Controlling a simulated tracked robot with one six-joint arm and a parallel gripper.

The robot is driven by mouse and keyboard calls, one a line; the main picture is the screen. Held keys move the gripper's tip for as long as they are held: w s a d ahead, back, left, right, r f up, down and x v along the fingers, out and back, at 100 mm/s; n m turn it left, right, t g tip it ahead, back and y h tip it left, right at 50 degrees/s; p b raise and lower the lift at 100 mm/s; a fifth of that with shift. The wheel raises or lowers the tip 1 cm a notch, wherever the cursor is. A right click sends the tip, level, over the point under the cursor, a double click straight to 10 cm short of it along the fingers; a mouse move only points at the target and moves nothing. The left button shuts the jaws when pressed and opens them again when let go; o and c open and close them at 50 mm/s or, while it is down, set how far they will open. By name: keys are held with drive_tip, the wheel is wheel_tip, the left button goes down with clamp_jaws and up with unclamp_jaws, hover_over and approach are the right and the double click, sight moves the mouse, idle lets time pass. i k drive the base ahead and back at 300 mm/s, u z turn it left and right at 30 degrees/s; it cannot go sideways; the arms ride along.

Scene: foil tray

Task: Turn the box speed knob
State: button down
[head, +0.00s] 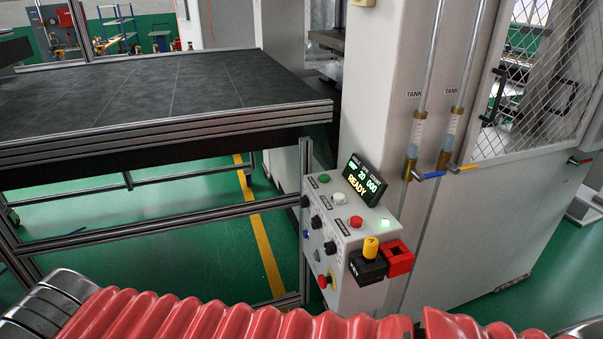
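The control box (378,219) is a light grey panel fixed to the machine's corner, right of the table. Its sloped face carries green, white and red buttons. Its front face carries several black knobs, one at the upper left (304,201), one in the middle (315,222) and one lower right (330,248). Their labels are too small to read, so I cannot tell which is the speed knob. A small display (364,180) on top reads "READY". My gripper is not in view; a red ribbed cover, apparently mine, crosses the bottom edge.
A yellow-capped black block (368,264) and a red block (397,259) stick out at the box's right front. A red mushroom button (325,281) sits low on it. The dark table (170,85) with metal rails is at left. Valves (412,165) hang on the machine right.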

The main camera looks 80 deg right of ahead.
sight(315, 224)
drive_tip(key=z, duration=2.65)
